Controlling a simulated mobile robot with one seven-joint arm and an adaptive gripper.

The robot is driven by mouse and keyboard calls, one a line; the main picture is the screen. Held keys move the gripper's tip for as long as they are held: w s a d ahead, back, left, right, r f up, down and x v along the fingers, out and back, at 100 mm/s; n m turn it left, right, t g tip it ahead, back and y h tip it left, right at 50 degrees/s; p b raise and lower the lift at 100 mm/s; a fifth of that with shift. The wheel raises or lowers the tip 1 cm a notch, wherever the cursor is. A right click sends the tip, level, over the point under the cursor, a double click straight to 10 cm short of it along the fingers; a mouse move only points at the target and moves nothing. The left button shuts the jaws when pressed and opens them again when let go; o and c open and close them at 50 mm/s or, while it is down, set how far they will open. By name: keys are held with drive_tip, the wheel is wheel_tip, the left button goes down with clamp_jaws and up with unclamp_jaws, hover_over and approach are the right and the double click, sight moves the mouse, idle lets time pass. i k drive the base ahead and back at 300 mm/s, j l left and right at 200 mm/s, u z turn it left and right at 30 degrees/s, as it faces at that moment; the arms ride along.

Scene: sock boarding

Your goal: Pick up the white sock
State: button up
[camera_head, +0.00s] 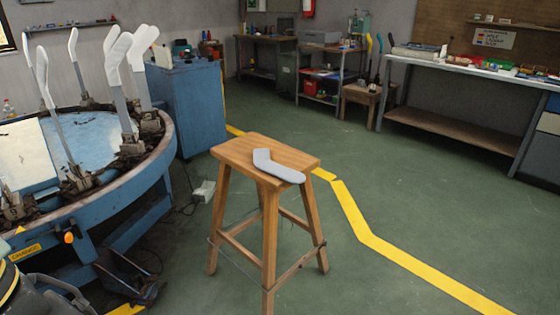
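A pale grey-white sock (276,167) lies flat on the seat of a wooden stool (235,152). It is bent in an L shape, with its longer part reaching to the front right edge of the seat. Nothing touches it from above. More white socks (117,47) stand upright on the metal forms of the round blue boarding machine at the left.
The boarding machine (148,158) has a wide rim close to the stool's left. A blue cabinet (190,108) stands behind it. Workbenches line the back and right. Green floor (440,215) with a yellow line is clear right of the stool. A dark object (125,277) sits low at front left.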

sight(261, 156)
drive_tip(key=i+l+u, duration=0.1)
drive_tip(key=l, duration=0.35)
drive_tip(key=i+l+u, duration=0.1)
drive_tip(key=i+l, duration=0.15)
drive_tip(key=l, duration=0.2)
drive_tip(key=i+l+u, duration=0.1)
drive_tip(key=l, duration=0.35)
drive_tip(key=i+l, duration=0.15)
drive_tip(key=l, duration=0.3)
drive_tip(key=i+l+u, duration=0.15)
drive_tip(key=l, duration=0.3)
